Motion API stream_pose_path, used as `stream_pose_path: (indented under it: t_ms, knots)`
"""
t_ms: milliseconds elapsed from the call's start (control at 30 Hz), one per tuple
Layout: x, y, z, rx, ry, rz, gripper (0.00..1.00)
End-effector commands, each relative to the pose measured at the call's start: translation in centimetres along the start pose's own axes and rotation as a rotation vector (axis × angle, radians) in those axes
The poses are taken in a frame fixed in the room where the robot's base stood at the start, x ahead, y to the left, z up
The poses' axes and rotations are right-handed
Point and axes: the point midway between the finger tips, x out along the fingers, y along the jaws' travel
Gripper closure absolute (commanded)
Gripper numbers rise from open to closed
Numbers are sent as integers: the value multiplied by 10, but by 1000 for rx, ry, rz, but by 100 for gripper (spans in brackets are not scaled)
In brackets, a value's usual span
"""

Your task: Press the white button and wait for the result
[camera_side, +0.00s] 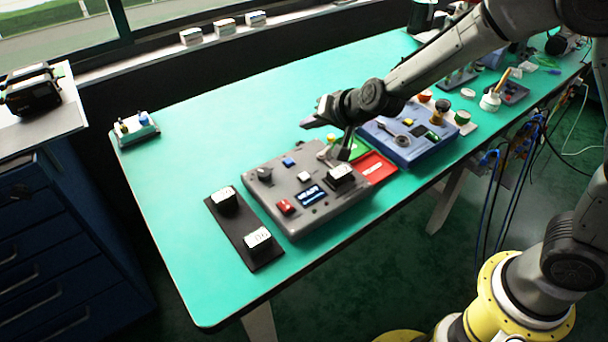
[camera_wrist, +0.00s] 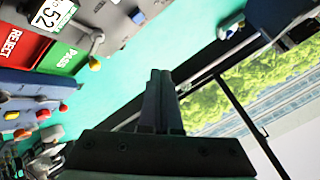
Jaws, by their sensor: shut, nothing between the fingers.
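The white button (camera_side: 304,176) is a small white square on the top of the grey control box (camera_side: 310,225), between a blue button and a dark display. I cannot make it out in the wrist view. My gripper (camera_side: 309,123) is above the far side of the grey box, apart from the button, its fingers pointing left in the side view. In the wrist view its dark fingers (camera_wrist: 160,75) are together with nothing between them. A dark block with a white label (camera_side: 340,173) sits on the box; the wrist view shows its label (camera_wrist: 52,12), reading 52.
A black tray (camera_side: 241,227) with two labelled blocks lies left of the box. A green PASS plate (camera_wrist: 65,58) and a red REJECT plate (camera_side: 377,170) lie to its right, beside a blue box (camera_side: 400,153).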

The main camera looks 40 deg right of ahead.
Motion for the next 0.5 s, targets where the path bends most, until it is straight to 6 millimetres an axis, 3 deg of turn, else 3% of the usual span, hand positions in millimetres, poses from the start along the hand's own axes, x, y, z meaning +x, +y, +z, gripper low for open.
stream_pose_path:
  t_ms: [200, 500]
  knots:
    - [14, 10, 26, -28, -47, 31, 100]
    - [14, 8, 28, -31, -49, 28, 100]
